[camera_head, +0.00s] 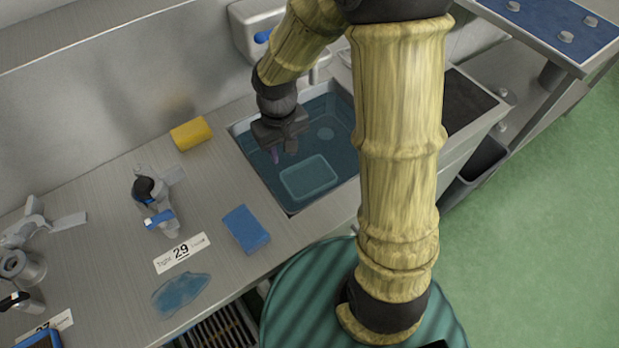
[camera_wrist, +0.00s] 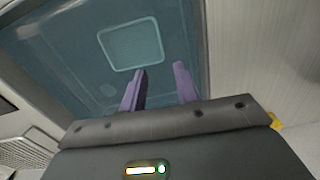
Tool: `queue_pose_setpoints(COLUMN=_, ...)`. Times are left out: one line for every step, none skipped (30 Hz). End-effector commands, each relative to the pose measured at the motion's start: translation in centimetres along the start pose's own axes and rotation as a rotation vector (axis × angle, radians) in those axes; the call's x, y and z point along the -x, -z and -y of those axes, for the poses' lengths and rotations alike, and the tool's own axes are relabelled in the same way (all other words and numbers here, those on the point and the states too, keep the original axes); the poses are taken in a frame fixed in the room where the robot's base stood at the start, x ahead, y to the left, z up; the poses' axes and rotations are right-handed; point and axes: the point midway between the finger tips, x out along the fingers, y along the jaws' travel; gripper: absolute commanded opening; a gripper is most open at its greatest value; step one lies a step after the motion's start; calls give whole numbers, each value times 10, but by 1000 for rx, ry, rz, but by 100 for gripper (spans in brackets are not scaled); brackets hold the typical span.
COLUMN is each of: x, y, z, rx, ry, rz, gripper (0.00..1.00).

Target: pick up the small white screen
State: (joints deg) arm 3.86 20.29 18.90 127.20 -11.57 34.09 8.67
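The small screen (camera_head: 309,177) lies in the water at the bottom of the sink (camera_head: 243,128). It is a rectangle with a pale rim and looks blue-tinted through the water. In the wrist view the screen (camera_wrist: 133,45) is in full sight beyond the fingertips. My gripper (camera_head: 283,154) hangs over the sink, above and to the upper left of the screen in the head view. Its two purple fingers (camera_wrist: 161,70) are apart with nothing between them. The gap between fingertips and screen is hard to judge.
A yellow block (camera_head: 191,134) and a blue block (camera_head: 246,230) lie on the steel counter beside the sink. The sink walls surround the screen.

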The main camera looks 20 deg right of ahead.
Motion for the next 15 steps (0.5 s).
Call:
queue_pose_setpoints(x=-11, y=-1, z=0, rx=-2, ry=1, rz=5, gripper=31)
queue_pose_setpoints(x=-17, y=-1, z=-1, rx=-3, ry=1, rz=5, gripper=31)
queue_pose_setpoints(x=-24, y=-1, z=-2, rx=-3, ry=1, rz=4, gripper=31)
queue_pose_setpoints(x=-29, y=-1, z=-2, rx=-5, ry=1, rz=4, gripper=31)
queue_pose_setpoints(x=-35, y=-1, z=-2, rx=-6, ry=1, rz=4, gripper=31)
queue_pose_setpoints(x=-42, y=-1, z=-3, rx=-7, ry=1, rz=5, gripper=31)
queue_pose_setpoints(x=-47, y=-1, z=-3, rx=-8, ry=1, rz=4, gripper=31)
queue_pose_setpoints(x=-53, y=-1, z=-4, rx=-9, ry=1, rz=5, gripper=31)
queue_pose_setpoints(x=-60, y=-1, z=-4, rx=-10, ry=1, rz=4, gripper=31)
queue_pose_setpoints(x=-65, y=-1, z=-4, rx=-10, ry=1, rz=4, gripper=31)
queue_pose_setpoints(x=-70, y=-1, z=-4, rx=-11, ry=1, rz=4, gripper=31)
queue_pose_setpoints(x=-77, y=-1, z=-4, rx=-11, ry=0, rz=4, gripper=31)
queue_pose_setpoints(x=-83, y=-1, z=-4, rx=-11, ry=0, rz=4, gripper=31)
queue_pose_setpoints(x=-88, y=-1, z=-4, rx=-11, ry=1, rz=4, gripper=31)
queue_pose_setpoints(x=-93, y=-1, z=-4, rx=-11, ry=0, rz=3, gripper=31)
